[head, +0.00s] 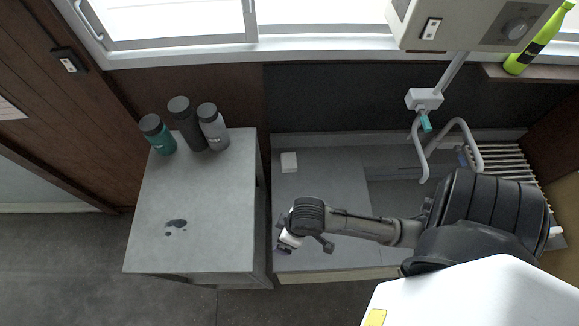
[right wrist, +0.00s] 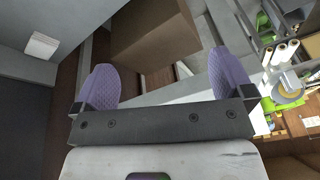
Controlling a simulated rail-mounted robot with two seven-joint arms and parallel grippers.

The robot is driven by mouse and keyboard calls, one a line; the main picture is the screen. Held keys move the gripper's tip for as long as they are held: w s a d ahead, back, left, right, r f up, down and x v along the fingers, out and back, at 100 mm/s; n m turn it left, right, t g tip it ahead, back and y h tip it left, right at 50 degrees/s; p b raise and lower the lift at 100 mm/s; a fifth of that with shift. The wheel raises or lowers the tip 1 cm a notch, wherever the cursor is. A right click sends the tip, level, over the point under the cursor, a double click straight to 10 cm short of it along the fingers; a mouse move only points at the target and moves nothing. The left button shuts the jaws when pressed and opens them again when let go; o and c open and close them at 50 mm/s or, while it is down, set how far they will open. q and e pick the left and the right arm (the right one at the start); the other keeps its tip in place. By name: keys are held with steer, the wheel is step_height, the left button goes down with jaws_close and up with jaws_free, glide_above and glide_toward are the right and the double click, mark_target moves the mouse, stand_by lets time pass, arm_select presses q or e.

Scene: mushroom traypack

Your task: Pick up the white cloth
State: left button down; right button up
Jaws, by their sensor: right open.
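The white cloth (head: 289,162) looks like a small folded square lying flat on the grey counter (head: 335,180), near its back left. A small white square, likely the same cloth (right wrist: 41,45), shows at the upper left of the right wrist view. My right gripper (head: 284,245) is at the counter's front left, in front of the cloth and apart from it. In the right wrist view my right gripper (right wrist: 162,70) has its two purple fingers wide apart with nothing between them. My left gripper is not in view.
A grey cabinet (head: 200,190) stands left of the counter. A sink with a tap (head: 424,122) and a slatted rack (head: 508,165) are to the right. The counter around the cloth is clear.

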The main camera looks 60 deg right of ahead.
steer(key=w+d+f+m+g+b, duration=0.1)
steer(key=w+d+f+b, duration=0.5)
steer(key=f, duration=0.4)
steer(key=m+g+h+b, duration=0.2)
steer(key=m+b, duration=0.9)
steer(key=m, duration=0.1)
glide_above(289, 160)
step_height(289, 160, down, 6)
steer(key=shift+s+f, duration=0.1)
steer(key=shift+f, duration=0.15)
steer(key=shift+w+a+f+b, duration=0.1)
steer(key=shift+f+b, duration=0.05)
steer(key=shift+f, duration=1.35)
steer(key=shift+w+a+f+b, duration=0.1)
steer(key=shift+f+b, duration=0.05)
steer(key=shift+f, duration=1.35)
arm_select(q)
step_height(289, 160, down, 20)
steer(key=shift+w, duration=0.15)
arm_select(e)
steer(key=shift+d+f, duration=0.1)
steer(key=shift+f, duration=0.3)
steer(key=shift+c, duration=0.2)
steer(key=c, duration=0.4)
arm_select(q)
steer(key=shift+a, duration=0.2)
arm_select(e)
steer(key=c, duration=0.6)
